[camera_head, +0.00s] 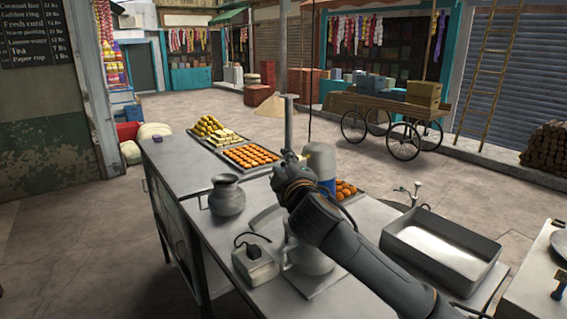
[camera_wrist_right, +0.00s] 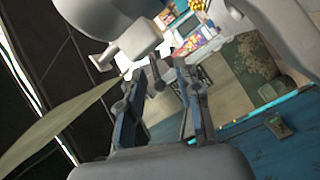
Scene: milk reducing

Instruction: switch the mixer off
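The mixer stands on the metal counter. Its rounded grey and blue head (camera_head: 320,162) and its bowl (camera_head: 310,260) show in the head view, partly hidden behind my right arm. My right gripper (camera_head: 288,158) is beside the left side of the mixer head; whether it touches cannot be told. In the wrist view, the fingers of this gripper (camera_wrist_right: 162,72) look parted, with a gap between the tips. A large grey rounded body with a small knob-like part (camera_wrist_right: 135,42), probably the mixer, is close to them. No switch is clearly visible. My left gripper is not in view.
A metal pot (camera_head: 226,197) and a socket box with a black plug (camera_head: 255,262) are on the counter (camera_head: 178,163). Trays of sweets (camera_head: 248,156) lie at its far end. A steel basin (camera_head: 440,250) stands to the right. A cart (camera_head: 390,110) is behind.

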